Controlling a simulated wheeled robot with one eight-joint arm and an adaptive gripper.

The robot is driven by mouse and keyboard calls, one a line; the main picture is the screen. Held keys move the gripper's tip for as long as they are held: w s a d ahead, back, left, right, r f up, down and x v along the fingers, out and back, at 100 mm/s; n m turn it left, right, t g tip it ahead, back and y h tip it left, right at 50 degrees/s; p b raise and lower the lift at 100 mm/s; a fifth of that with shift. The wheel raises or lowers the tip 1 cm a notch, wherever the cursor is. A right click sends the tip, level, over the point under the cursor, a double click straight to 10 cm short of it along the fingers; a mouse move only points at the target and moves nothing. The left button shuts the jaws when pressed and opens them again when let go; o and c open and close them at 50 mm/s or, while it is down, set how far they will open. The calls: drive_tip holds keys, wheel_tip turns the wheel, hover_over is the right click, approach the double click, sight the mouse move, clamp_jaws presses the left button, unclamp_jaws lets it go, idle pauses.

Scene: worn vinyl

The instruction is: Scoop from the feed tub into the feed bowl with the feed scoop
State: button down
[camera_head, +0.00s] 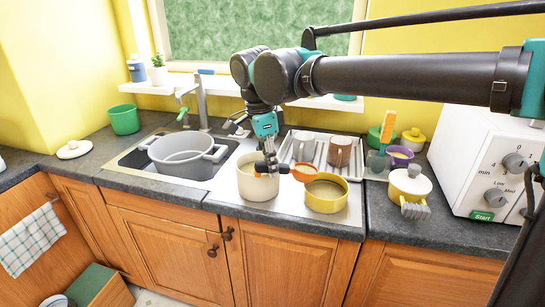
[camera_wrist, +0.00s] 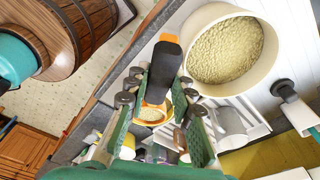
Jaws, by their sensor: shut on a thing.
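The cream feed tub (camera_head: 257,187) stands on the counter beside the sink; the wrist view shows the tub (camera_wrist: 272,68) holding pale grain. The yellow feed bowl (camera_head: 325,206) stands to its right. My gripper (camera_head: 275,168) is over the tub's right rim, shut on the dark handle of the feed scoop. The orange feed scoop (camera_head: 304,173) is held between tub and bowl, overlapping the bowl's back left rim in the head view. In the wrist view, the scoop (camera_wrist: 143,113) has pale grain in it, and my gripper (camera_wrist: 160,88) is around its handle.
A drying rack (camera_head: 318,158) with mugs stands behind the bowl. A grey pot (camera_head: 183,155) sits over the sink at left. The counter front edge is close.

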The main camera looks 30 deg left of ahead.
drive_tip(key=shift+f, duration=0.85)
drive_tip(key=shift+d+f, duration=0.1)
drive_tip(key=shift+f, duration=0.05)
drive_tip(key=r, duration=0.1)
drive_tip(key=w+r+g+y, duration=0.1)
drive_tip(key=d+r+g+y, duration=0.1)
drive_tip(key=shift+w+r, duration=0.15)
drive_tip(key=shift+r, duration=0.1)
drive_tip(key=shift+f, duration=0.15)
drive_tip(key=shift+f, duration=0.25)
drive_tip(key=shift+w+d+r+g+y, duration=0.55)
drive_tip(key=shift+d+r+g+y, duration=0.1)
drive_tip(key=shift+r+g+y, duration=0.3)
drive_tip(key=shift+f, duration=0.1)
drive_tip(key=shift+w+d+r+g+y, duration=0.65)
drive_tip(key=shift+w+d+g+y, duration=0.2)
drive_tip(key=shift+g+y, duration=0.15)
